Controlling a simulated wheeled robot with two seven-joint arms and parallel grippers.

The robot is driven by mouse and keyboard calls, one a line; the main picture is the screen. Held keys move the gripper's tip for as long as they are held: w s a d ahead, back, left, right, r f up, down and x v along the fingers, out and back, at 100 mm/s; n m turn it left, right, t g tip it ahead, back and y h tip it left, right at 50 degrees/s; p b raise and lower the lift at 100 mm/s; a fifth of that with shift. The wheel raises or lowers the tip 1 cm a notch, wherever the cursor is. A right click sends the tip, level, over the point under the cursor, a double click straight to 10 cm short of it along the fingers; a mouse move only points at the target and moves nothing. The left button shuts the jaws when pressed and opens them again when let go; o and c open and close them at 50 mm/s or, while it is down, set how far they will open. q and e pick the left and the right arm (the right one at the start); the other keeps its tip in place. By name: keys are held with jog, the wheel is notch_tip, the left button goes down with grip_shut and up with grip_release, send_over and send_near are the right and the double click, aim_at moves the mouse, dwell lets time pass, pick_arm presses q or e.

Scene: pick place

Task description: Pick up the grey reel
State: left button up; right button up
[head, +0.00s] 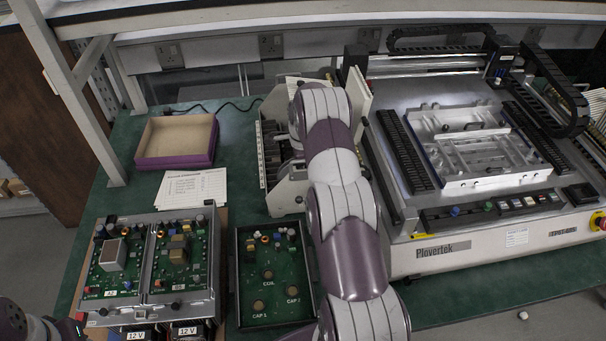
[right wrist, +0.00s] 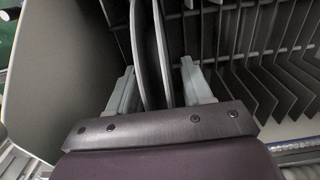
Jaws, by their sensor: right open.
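In the right wrist view, two thin grey discs seen edge-on, which look like the flanges of the grey reel (right wrist: 140,50), stand upright between the fingers of my right gripper (right wrist: 158,72). The jaws are open, with a finger on either side of the discs and a gap showing at least on the left. In the head view my right arm reaches over the slotted rack (head: 284,197) and hides most of what is there, including the gripper and the reel. Part of my left arm shows at the bottom left corner of the head view; its gripper is out of view.
Rack dividers (right wrist: 260,85) stand close on the right in the wrist view. A Plovertek machine (head: 470,235) stands right of the rack. A purple-edged tray (head: 175,160), papers (head: 190,188) and circuit-board units (head: 270,270) lie to the left. Some green bench (head: 240,150) is clear.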

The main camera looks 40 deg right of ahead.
jog(key=shift+w, duration=0.1)
jog(key=shift+c, duration=1.2)
grip_shut()
